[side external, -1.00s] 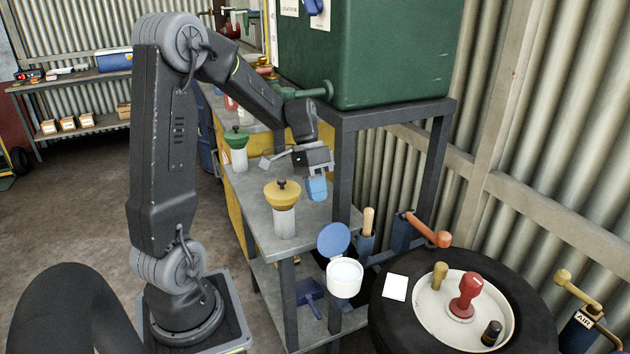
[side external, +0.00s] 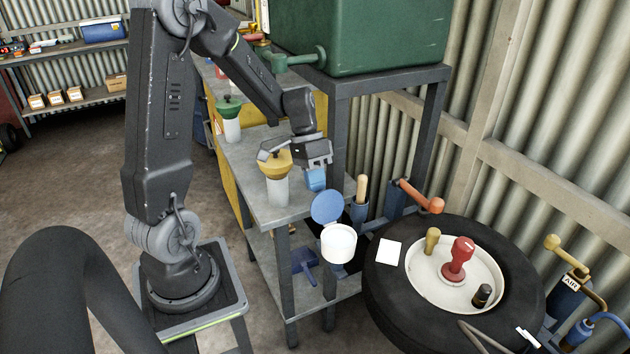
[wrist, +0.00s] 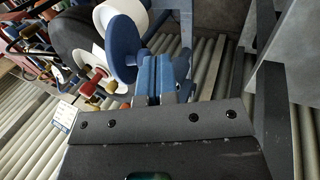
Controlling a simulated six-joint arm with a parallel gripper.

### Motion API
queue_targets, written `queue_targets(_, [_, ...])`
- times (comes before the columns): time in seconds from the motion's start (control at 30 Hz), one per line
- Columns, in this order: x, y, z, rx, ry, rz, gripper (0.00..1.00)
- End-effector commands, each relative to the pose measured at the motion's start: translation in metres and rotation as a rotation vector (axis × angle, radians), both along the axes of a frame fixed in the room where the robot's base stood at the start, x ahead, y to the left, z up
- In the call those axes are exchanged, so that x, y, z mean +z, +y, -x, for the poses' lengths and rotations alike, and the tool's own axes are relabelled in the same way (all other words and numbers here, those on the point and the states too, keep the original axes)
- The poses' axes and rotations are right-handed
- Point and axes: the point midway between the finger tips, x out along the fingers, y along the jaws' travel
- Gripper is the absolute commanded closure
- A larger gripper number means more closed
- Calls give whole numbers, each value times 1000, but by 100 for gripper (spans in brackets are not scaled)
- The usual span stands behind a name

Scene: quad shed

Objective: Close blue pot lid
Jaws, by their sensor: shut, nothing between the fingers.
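The blue pot lid (side external: 327,207) stands open and steeply tilted at the back edge of the white pot (side external: 338,246), whose round opening faces up. In the wrist view the lid (wrist: 124,48) is a blue disc seen at a slant, with part of the white pot (wrist: 135,12) behind it. My gripper (side external: 315,180) has blue fingertips and is shut and empty. It is just above and behind the lid, on its far side from the pot. In the wrist view the fingers (wrist: 160,78) are together, close beside the lid; contact cannot be told.
A yellow-topped jar (side external: 276,178) stands on the grey bench (side external: 272,213) left of my gripper. A wooden-handled tool (side external: 361,189) and an orange handle (side external: 420,195) rise to the right. A tyre (side external: 400,290) holding stamp-like knobs is at front right.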

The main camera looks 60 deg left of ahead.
Motion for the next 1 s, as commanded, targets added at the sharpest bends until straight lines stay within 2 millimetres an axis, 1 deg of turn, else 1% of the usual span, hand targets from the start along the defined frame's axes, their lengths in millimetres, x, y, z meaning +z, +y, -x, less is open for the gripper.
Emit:
queue_targets(0.57, [9, -10, 0, -3, -2, -121, 100])
queue_targets(0.77, [16, -21, 0, -7, -6, -249, 100])
queue_targets(1.0, [25, -42, -1, -11, -9, -474, 100])
